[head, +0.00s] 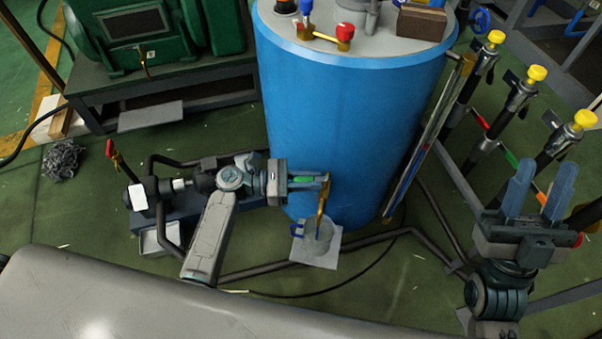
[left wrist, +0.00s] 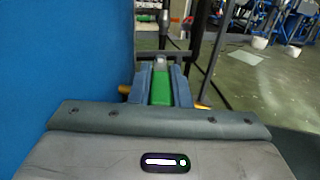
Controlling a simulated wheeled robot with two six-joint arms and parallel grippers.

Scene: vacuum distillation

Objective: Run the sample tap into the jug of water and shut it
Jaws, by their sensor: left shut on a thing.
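The sample tap (head: 323,196) is a brass spout low on the blue tank (head: 340,130). It points down over the jug (head: 316,238). The jug is grey with a blue handle and stands on a pale square plate (head: 329,257). My left gripper (head: 312,181) is shut on the tap's green handle, which shows between its fingers in the left wrist view (left wrist: 161,88). I cannot tell whether liquid runs from the spout. My right gripper (head: 537,192) is open and empty at the right, fingers pointing up, away from the tap and jug.
Pipes with yellow-capped valves (head: 536,73) stand at the right behind my right gripper. A sight tube (head: 425,140) runs down the tank's right side. A dark pipe frame (head: 365,240) surrounds the tank's foot. A green machine (head: 150,30) stands at the upper left.

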